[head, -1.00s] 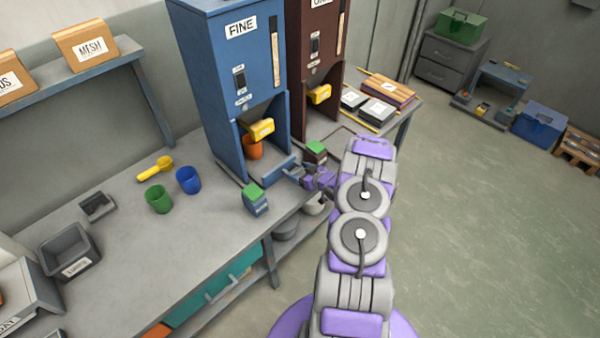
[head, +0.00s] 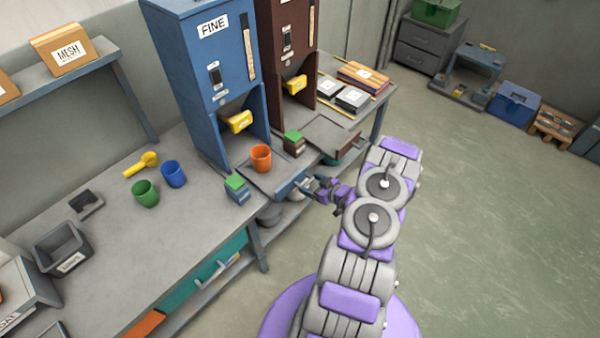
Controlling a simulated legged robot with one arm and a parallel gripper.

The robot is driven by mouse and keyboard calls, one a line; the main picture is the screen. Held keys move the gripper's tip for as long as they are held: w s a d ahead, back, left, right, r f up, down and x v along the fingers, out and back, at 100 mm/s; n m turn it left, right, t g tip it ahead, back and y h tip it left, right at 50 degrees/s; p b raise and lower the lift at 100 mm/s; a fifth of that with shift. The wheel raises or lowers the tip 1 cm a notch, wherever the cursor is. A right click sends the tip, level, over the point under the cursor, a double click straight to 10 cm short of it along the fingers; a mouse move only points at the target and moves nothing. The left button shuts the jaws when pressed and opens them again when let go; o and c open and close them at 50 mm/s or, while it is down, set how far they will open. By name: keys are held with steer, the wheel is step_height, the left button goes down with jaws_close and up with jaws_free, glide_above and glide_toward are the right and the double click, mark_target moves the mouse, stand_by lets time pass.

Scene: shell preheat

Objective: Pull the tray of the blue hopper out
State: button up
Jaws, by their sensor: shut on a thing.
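The blue hopper (head: 205,85), labelled FINE, stands on the grey bench. Its tray (head: 262,183) sticks out from the base toward the bench's front edge. An orange cup (head: 261,157) stands upright on the tray, clear of the yellow spout (head: 237,122). My gripper (head: 309,187) is at the tray's front and shut on its handle (head: 303,182). The fingers are small and partly hidden by my wrist.
A green-topped block (head: 237,187) stands left of the tray, another (head: 294,143) to its right. The dark red hopper (head: 290,50) has its tray (head: 333,133) out too. Green (head: 146,194) and blue cups (head: 174,174) stand left. Open floor (head: 490,220) lies right.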

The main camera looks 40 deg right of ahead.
steer(key=s, duration=0.3)
steer(key=s+p, duration=0.1)
steer(key=shift+s+d+f, duration=0.1)
steer(key=shift+s+d, duration=0.2)
steer(key=shift+s, duration=0.05)
steer(key=o, duration=1.3)
steer(key=shift+s+d, duration=0.1)
steer(key=shift+s, duration=0.1)
steer(key=shift+o, duration=0.5)
steer(key=shift+w, duration=0.1)
